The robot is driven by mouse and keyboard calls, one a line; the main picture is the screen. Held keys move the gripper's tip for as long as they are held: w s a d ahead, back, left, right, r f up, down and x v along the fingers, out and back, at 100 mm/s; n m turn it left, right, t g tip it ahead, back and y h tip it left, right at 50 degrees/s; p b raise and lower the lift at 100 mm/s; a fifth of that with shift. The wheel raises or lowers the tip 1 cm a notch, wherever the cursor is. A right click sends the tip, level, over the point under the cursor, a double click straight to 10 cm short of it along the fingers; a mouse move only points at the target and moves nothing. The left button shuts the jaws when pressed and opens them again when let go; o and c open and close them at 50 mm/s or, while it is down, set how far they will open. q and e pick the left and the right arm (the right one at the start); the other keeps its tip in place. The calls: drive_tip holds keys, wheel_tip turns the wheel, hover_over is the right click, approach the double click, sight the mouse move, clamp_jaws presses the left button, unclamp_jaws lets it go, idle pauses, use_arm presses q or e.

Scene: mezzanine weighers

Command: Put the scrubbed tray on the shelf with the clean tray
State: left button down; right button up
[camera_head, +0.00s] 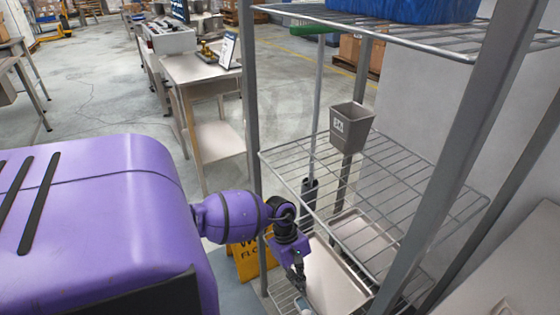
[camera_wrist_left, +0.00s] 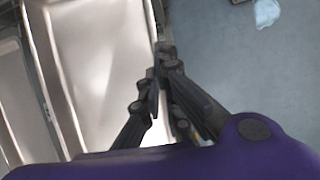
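My left gripper (camera_head: 297,278) reaches low into the wire rack. Its fingers are shut on the near rim of a pale metal tray (camera_head: 335,280), one finger on each side of the rim. The left wrist view shows the gripper (camera_wrist_left: 161,75) at the right edge of this tray (camera_wrist_left: 100,65). A second metal tray (camera_head: 362,238) lies beyond it at the rack's low level, and also shows at the left of the wrist view (camera_wrist_left: 18,105). The two trays are side by side; whether they touch is unclear. My right gripper is not in view.
The wire rack's middle shelf (camera_head: 410,175) lies above the trays, with a grey bin (camera_head: 351,127) near its back. Rack posts (camera_head: 253,110) flank my arm. A yellow floor sign (camera_head: 248,258) stands beside the rack. A work table (camera_head: 200,70) is farther back.

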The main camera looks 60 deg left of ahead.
sight(310, 281)
use_arm(q)
drive_tip(key=w, duration=0.4)
drive_tip(key=shift+w+d+r, duration=0.15)
drive_tip(key=shift+w+d, duration=0.05)
drive_tip(key=shift+w+f, duration=0.1)
drive_tip(key=shift+f, duration=1.7)
drive_tip(key=shift+f, duration=0.15)
drive_tip(key=c, duration=2.3)
unclamp_jaws()
drive_tip(key=shift+f, duration=0.1)
drive_tip(key=o, duration=0.3)
